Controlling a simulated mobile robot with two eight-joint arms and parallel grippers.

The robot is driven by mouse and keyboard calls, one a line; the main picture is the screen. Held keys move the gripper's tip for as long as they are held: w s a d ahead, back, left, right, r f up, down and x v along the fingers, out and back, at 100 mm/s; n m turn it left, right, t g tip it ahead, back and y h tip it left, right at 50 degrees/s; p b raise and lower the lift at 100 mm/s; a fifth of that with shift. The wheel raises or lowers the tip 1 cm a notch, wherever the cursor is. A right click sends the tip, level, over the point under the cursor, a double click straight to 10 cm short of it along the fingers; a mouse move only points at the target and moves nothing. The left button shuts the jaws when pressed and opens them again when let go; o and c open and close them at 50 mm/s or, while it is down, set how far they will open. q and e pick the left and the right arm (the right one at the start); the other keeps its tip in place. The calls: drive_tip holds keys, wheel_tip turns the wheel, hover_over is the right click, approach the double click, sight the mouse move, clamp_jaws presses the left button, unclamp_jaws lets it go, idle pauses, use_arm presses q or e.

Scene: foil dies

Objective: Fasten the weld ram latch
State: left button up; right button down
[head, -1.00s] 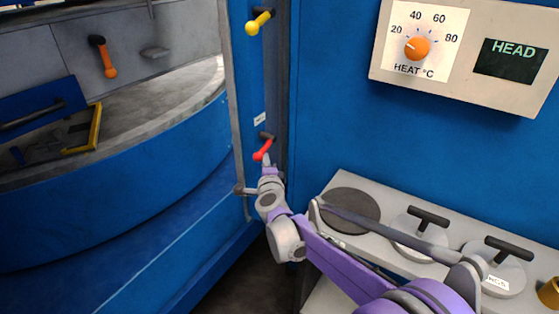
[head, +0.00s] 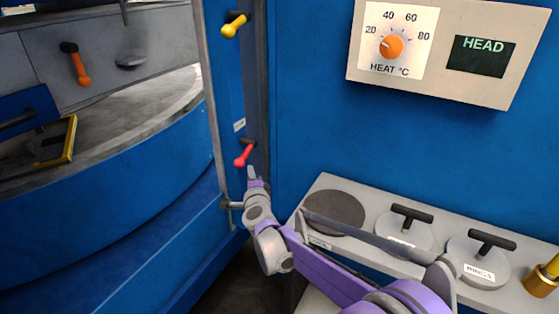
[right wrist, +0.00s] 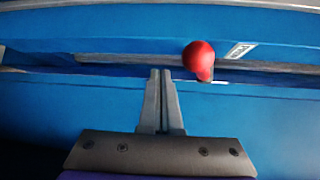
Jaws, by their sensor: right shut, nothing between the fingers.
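A red-knobbed latch handle (head: 244,155) sits low on the blue post, tilted with its knob down and to the left. A small white label (head: 239,125) is just above it, too small to read, so I cannot tell whether this is the weld ram latch. My right gripper (head: 251,172) is shut and empty, just below and to the right of the red knob. In the right wrist view, the closed fingertips (right wrist: 161,75) are to the left of the red knob (right wrist: 200,55), with a gap in the picture. My left gripper is not in view.
A yellow handle (head: 235,25) is higher on the post, and an orange handle (head: 76,64) is on the grey panel at left. A grey shelf (head: 330,182) at right carries lidded discs labelled partly "RINGS" (head: 479,262). A heat dial (head: 391,46) is above.

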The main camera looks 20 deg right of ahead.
drive_tip(key=s+d+r+p, duration=0.2)
drive_tip(key=s+r, duration=0.4)
drive_tip(key=r, duration=0.1)
drive_tip(key=s+d+r+p, duration=0.2)
drive_tip(key=s+r, duration=0.5)
drive_tip(key=shift+d, duration=0.4)
drive_tip(key=s+a+f+n+g+y+p, duration=0.3)
drive_tip(key=s+a+f+n+y+p, duration=0.15)
drive_tip(key=s+a+n, duration=0.55)
drive_tip(key=s+d+f+n+g+p, duration=0.1)
drive_tip(key=s+f+n+g, duration=0.3)
drive_tip(key=s, duration=0.5)
drive_tip(key=s+d+f+n+g+h+p, duration=0.1)
drive_tip(key=s+d+f+n+g+p, duration=0.1)
drive_tip(key=s+f+n+g, duration=0.2)
drive_tip(key=s+f+n, duration=0.3)
drive_tip(key=s+f, duration=0.1)
drive_tip(key=s, duration=0.2)
drive_tip(key=shift+f+p, duration=0.2)
drive_tip(key=shift+p, duration=0.2)
